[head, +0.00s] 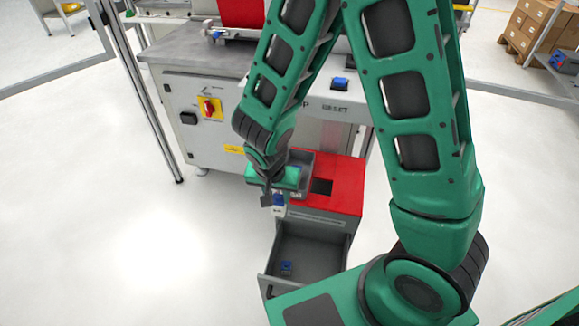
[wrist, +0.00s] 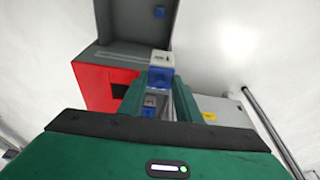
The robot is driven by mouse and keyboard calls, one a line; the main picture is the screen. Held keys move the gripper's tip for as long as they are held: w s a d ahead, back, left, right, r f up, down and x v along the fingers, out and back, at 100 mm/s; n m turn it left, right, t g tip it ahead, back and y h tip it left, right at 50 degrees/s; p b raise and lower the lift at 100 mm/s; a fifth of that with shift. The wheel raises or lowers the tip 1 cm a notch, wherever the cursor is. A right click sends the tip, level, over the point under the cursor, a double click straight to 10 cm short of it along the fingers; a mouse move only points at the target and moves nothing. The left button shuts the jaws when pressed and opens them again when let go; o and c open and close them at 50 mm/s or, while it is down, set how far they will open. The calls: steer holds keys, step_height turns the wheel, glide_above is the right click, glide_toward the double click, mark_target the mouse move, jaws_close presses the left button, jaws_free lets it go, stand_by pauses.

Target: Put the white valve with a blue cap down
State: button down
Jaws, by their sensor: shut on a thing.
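My gripper (head: 275,190) is shut on the white valve with a blue cap (head: 279,200). It holds the valve in the air, at the left side of the red-topped cabinet. In the wrist view the valve (wrist: 161,66) sticks out past the green fingers, its white part farther out and its blue part nearer them. The fingers hide part of it. The cabinet's grey drawer (head: 316,250) stands open below, and a small blue item (head: 286,267) lies inside it. The blue item also shows in the wrist view (wrist: 158,12).
The red cabinet top (head: 340,190) has a dark square opening and a grey bin (head: 301,160) beside it. Another blue and grey part (wrist: 151,104) shows behind the fingers. A grey machine cabinet (head: 205,120) stands behind. The floor at left is clear.

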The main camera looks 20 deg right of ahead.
steer(key=w+d+f, duration=0.1)
steer(key=w+d, duration=0.8)
steer(key=w, duration=0.3)
steer(key=shift+f, duration=0.3)
steer(key=shift+a+f, duration=0.1)
steer(key=shift+f, duration=0.5)
steer(key=c, duration=1.3)
jaws_free()
steer(key=shift+r, duration=0.15)
